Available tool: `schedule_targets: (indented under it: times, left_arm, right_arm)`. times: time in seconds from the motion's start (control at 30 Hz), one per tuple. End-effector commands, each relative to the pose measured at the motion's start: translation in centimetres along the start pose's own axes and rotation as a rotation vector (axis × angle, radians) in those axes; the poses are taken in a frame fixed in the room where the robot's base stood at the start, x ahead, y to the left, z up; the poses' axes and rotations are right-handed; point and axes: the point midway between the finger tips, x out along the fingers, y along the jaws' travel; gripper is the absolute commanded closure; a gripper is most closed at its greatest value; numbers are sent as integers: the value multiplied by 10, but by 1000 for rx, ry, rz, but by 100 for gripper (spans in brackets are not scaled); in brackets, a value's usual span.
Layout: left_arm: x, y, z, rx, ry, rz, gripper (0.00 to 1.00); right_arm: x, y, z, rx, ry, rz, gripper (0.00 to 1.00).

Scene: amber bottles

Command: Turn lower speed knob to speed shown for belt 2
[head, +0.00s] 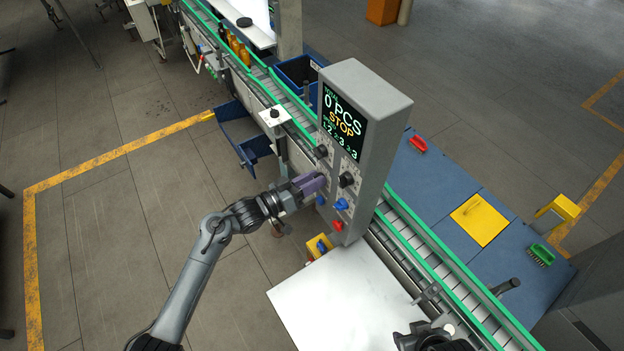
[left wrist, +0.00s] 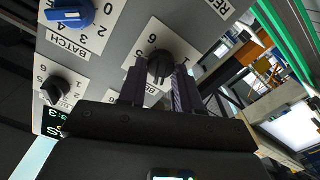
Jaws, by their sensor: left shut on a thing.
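The grey control box (head: 372,120) stands beside the conveyor. Its screen (head: 342,122) shows "0 PCS" and "STOP", with a small row below that seems to read 1:2, 2:3, 3:3. My left gripper (head: 312,186) is at the left of the panel, shut on the lower black speed knob (left wrist: 159,66). An upper black knob (head: 321,152) is free. My right gripper (head: 430,337) is partly cut off at the bottom edge.
Another black knob (head: 347,180), a blue batch knob (head: 341,204) and a red button (head: 337,226) are close to my left fingers. A white tabletop (head: 340,300) lies below the box. The conveyor (head: 415,238) runs behind it. Floor at left is clear.

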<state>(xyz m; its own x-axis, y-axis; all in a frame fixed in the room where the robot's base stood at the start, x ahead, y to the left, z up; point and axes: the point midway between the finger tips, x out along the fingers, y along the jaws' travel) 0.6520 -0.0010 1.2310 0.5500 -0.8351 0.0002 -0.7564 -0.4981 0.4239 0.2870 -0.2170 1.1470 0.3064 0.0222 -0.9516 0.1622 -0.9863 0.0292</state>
Motion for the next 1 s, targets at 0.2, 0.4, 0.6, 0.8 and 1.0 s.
schedule_targets:
  times: [0.2, 0.4, 0.6, 0.8, 1.0]
  left_arm:
    - [0, 0, 1, 0, -1, 0, 97]
    - [0, 0, 0, 1, -1, 0, 44]
    - [0, 0, 0, 1, 0, 0, 44]
    - [-10, -1, 1, 2, 0, -2, 44]
    - [-39, -2, 3, 3, -1, -2, 44]
  right_arm:
    - [0, 0, 0, -2, 0, 1, 58]
    - [0, 2, 1, -8, -1, 6, 58]
    - [0, 2, 1, -10, -2, 8, 58]
    - [2, 2, 2, -9, -2, 7, 58]
    - [8, 1, 3, -6, -1, 4, 58]
